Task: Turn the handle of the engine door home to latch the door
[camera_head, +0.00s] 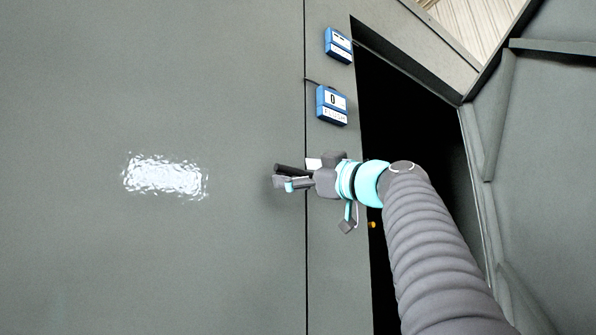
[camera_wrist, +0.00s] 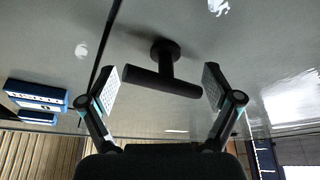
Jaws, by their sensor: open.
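The engine door (camera_head: 150,90) is the large grey panel left of a thin vertical seam in the head view. Its handle (camera_wrist: 163,80) is a dark T-shaped bar on a short round post, seen in the wrist view. The bar lies across the space between my fingers, slightly tilted, its ends pointing toward the finger pads. My gripper (camera_wrist: 158,86) is open, one finger at each end of the bar, with no clear contact visible. In the head view my gripper (camera_head: 292,181) is at the seam and largely hides the handle.
Two blue boxes are on the grey strip right of the seam: an upper one (camera_head: 338,46) and a lower one (camera_head: 332,105) reading "0" and "FLUSH". A dark opening (camera_head: 405,125) lies right of the strip, with an angled grey panel (camera_head: 550,150) beyond it.

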